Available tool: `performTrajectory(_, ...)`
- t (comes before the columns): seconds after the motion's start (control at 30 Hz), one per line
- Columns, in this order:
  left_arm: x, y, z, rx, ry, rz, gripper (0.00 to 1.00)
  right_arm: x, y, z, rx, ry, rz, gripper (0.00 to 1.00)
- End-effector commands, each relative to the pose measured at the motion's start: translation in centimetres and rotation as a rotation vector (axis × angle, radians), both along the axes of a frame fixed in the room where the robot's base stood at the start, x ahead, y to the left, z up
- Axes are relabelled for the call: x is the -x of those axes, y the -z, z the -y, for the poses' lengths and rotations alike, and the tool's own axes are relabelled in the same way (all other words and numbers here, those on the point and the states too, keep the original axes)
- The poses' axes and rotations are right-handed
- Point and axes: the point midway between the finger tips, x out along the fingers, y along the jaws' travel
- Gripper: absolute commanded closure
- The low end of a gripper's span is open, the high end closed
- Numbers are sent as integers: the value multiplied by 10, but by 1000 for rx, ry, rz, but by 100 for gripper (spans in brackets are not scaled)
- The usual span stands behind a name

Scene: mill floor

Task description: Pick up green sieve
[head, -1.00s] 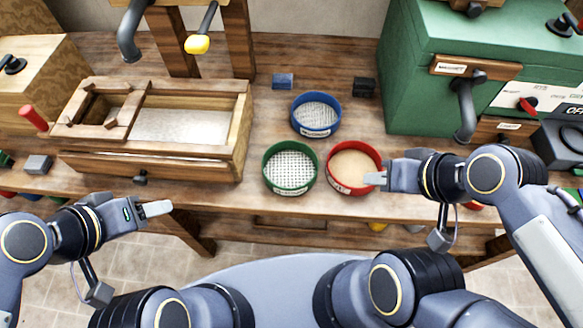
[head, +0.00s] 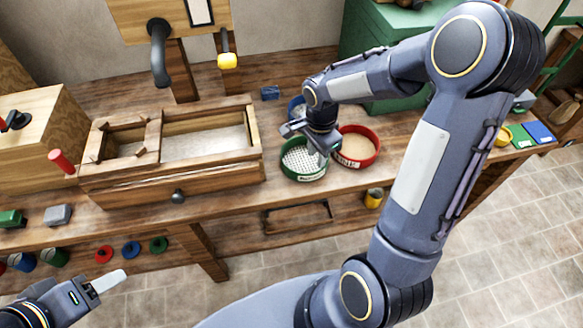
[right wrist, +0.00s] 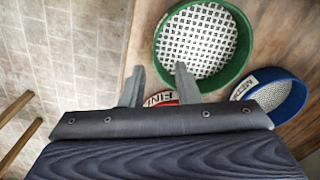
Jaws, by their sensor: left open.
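The green sieve (head: 297,161), a round green rim with a pale mesh floor, sits on the wooden bench. It also shows in the right wrist view (right wrist: 205,40). My right gripper (head: 322,156) is above its right side. In the right wrist view my right gripper (right wrist: 160,76) has its fingers apart, with the near rim between them: one finger lies over the mesh, the other outside the rim. I cannot tell its exact height over the rim. My left gripper (head: 107,283) is open and empty at the lower left, away from the bench.
The red sieve (head: 370,158) stands close to the right of the green one. The blue sieve (right wrist: 288,97) is mostly hidden behind my right arm in the head view. A wooden box (head: 255,165) stands to the left. A green machine (head: 362,38) is behind.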

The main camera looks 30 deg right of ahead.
Motion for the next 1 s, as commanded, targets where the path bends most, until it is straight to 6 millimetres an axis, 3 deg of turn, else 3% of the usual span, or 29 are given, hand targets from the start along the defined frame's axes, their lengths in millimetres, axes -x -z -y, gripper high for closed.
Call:
performTrajectory(0.53,0,-8,0,0,0,0,45,7,69,6,0,4,-6,71)
performTrajectory(0.87,0,-9,0,0,0,0,45,6,77,6,0,5,-2,71)
performTrajectory(1.0,0,-8,0,0,0,0,45,6,77,6,-1,4,-2,88)
